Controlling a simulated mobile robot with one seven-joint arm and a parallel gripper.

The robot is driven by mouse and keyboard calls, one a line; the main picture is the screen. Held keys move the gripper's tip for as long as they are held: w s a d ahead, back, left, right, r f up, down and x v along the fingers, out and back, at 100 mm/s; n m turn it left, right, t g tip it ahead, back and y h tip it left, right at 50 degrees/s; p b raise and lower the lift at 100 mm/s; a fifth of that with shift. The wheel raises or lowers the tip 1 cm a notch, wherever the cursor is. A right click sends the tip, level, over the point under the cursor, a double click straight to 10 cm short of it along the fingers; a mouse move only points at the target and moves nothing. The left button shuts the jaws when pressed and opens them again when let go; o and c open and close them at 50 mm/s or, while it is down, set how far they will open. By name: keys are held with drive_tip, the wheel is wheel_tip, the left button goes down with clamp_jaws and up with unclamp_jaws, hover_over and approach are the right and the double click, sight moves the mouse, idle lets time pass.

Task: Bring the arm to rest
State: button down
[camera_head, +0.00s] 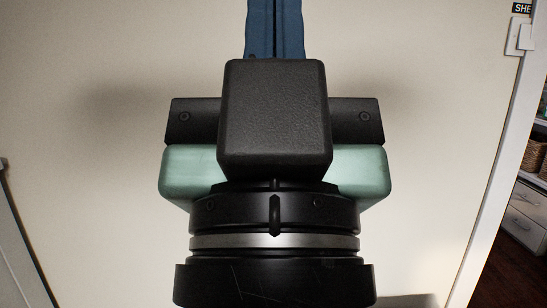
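My gripper (276,28) is in the upper middle of the head view, pointing up in the picture. Its two blue fingers lie side by side with only a thin dark line between them, so it looks shut. The fingertips run out of the top edge, and the finger bases are hidden behind a black box on my wrist. My black and pale green hand and wrist fill the middle and lower part of the view. No held object shows.
A plain beige wall (110,170) stands behind my arm. At the right are a pale post (505,170), a partly cut-off sign (521,8), and beyond them wicker baskets (533,157), white drawers (527,222) and dark floor (508,275). A dark-edged pale panel (14,260) is at the lower left.

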wheel_tip(320, 180, up, 36)
drive_tip(key=p, duration=3.4)
drive_tip(key=shift+w, duration=0.25)
